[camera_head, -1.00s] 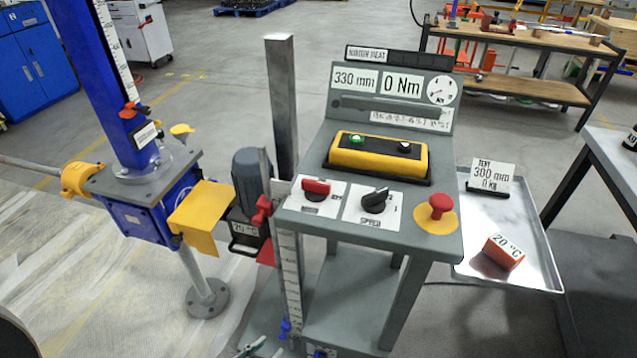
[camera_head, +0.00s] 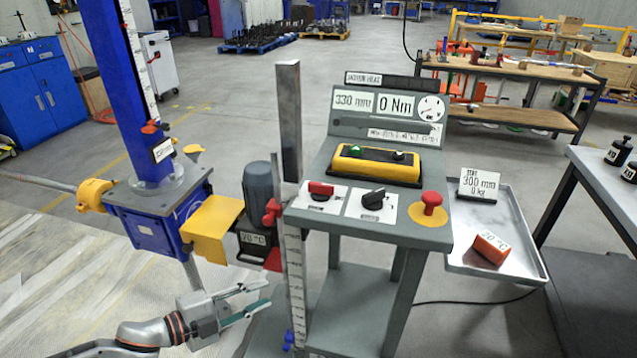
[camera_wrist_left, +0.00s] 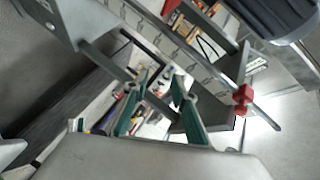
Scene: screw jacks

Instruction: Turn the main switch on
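The grey control console (camera_head: 440,233) stands in the middle of the head view. On its left white plate sits a red rotary switch (camera_head: 321,188), which looks like the main switch; its label is too small to read. A black knob (camera_head: 374,198) sits on the plate to its right, and a red mushroom button (camera_head: 431,202) on a yellow disc is further right. My left gripper (camera_head: 268,294) is low and left of the console, apart from the switch, with its green-lined fingers spread and empty. The fingers also show in the left wrist view (camera_wrist_left: 163,82). My right gripper is not in view.
The blue screw jack (camera_head: 142,230) with a yellow guard (camera_head: 212,228) and a grey motor (camera_head: 259,190) stands left of the console. An upright scale (camera_head: 294,285) is between my left gripper and the console. A metal tray (camera_head: 520,240) is at the right.

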